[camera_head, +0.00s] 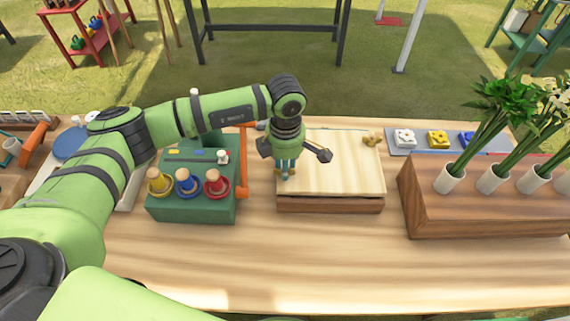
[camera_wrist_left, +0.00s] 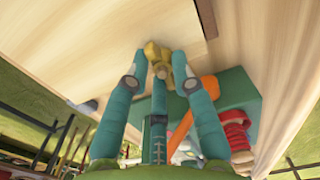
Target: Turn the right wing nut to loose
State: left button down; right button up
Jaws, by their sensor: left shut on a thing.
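A wooden flower press (camera_head: 340,170) with a pale top board stands on the table. One yellow wing nut (camera_head: 372,139) sits at its back right corner in the head view, away from my gripper. My left gripper (camera_head: 285,174) points down at the left side of the press. In the left wrist view, my left gripper (camera_wrist_left: 161,65) is shut on another yellow wing nut (camera_wrist_left: 158,52) on the pale board. The fingers hide part of this nut, and in the head view it is hidden. My right gripper is not in view.
A green box (camera_head: 190,207) with yellow, blue and red spools and an orange handle (camera_head: 242,175) stands close left of the press. A wooden planter (camera_head: 480,210) with flowers in white tubes stands right. The front table (camera_head: 340,260) is clear.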

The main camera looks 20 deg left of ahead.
pick_arm(q)
jog(key=c, duration=1.1)
grip_release()
jog(key=shift+s+d, duration=0.15)
jog(key=shift+r, duration=0.25)
notch_tip(320, 180, up, 12)
jog(key=shift+f, duration=0.2)
